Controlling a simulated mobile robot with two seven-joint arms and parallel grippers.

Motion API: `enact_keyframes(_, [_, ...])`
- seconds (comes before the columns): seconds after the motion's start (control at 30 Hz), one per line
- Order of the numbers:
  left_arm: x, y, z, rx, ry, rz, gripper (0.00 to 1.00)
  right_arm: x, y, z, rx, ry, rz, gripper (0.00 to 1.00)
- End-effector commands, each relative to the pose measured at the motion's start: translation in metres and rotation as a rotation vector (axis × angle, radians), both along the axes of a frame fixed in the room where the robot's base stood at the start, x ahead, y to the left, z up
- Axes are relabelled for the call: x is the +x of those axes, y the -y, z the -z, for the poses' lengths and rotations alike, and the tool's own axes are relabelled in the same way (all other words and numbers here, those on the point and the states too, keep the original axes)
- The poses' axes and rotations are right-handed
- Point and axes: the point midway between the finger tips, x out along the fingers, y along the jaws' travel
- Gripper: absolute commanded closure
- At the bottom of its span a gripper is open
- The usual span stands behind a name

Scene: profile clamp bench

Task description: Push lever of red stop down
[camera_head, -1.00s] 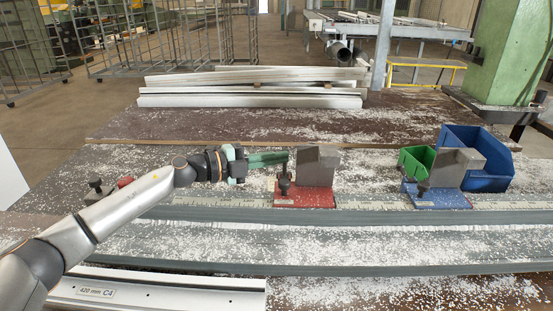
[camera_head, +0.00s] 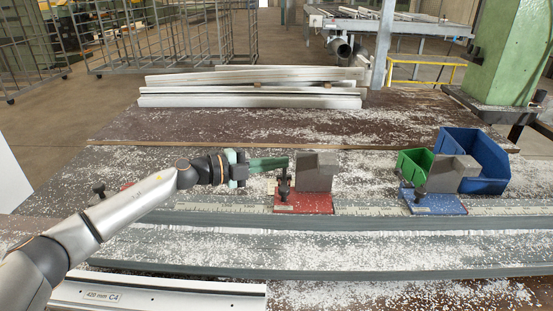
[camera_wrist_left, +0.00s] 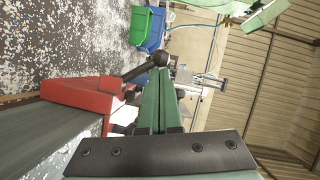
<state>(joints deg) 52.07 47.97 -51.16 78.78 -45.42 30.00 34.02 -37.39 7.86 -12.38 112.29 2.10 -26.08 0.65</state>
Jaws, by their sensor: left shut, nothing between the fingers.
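The red stop (camera_head: 303,201) sits on the profile rail with a grey block (camera_head: 317,171) on it. Its black lever (camera_head: 283,183) stands raised at the left of the block. My left gripper (camera_head: 287,163) is shut and empty, its green fingers pointing right, with the tips at the upper end of the lever. In the left wrist view the red stop (camera_wrist_left: 75,95) shows at left, and its lever slants up to a ball knob (camera_wrist_left: 160,59) just beyond the fingertips (camera_wrist_left: 158,72). I cannot tell whether they touch. My right gripper is not in view.
A blue stop (camera_head: 434,203) with its own block stands farther right, before a green bin (camera_head: 412,163) and a blue bin (camera_head: 488,183). Another stop at the left is partly hidden by my left arm. Stacked profiles (camera_head: 250,101) lie at the back.

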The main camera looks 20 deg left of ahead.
Motion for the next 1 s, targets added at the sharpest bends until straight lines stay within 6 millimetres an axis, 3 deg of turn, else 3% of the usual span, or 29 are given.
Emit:
enact_keyframes(0.27, [0.001, -0.001, -0.002, -0.012, -0.045, -0.002, 1.00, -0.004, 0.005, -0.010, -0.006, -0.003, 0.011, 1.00])
enact_keyframes(0.63, [0.006, -0.002, -0.004, -0.054, -0.191, -0.003, 1.00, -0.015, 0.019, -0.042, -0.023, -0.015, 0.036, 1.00])
enact_keyframes(0.8, [0.011, -0.003, 0.002, -0.087, -0.300, -0.003, 1.00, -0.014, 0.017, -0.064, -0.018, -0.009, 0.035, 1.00])
enact_keyframes(1.0, [0.019, -0.006, 0.014, -0.085, -0.294, -0.003, 1.00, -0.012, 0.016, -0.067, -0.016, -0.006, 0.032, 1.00])
